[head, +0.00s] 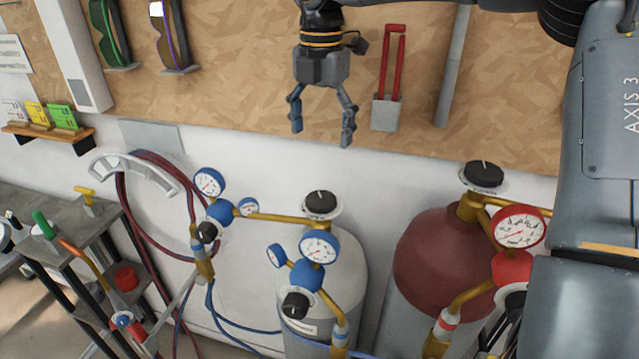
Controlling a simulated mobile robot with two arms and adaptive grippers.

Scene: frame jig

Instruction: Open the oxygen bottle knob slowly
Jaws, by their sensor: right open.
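A pale grey bottle (345,265) with blue regulator fittings stands at the centre, upright against the wall. A black knob (320,203) with a white ring under it sits on its top. A dark red bottle (430,250) stands to its right with its own black knob (483,176). No readable label shows which one is oxygen. My right gripper (322,134) hangs with its fingers pointing down and spread apart. It is empty and appears above the grey bottle's knob in the picture, apart from it. My left gripper is not in view.
Blue gauges (319,247) and a brass pipe (285,217) sit beside the grey bottle's knob. A red gauge (518,227) is at the right. Hoses hang on a wall holder (135,171). A tool cart (70,250) stands at left. My arm fills the right edge.

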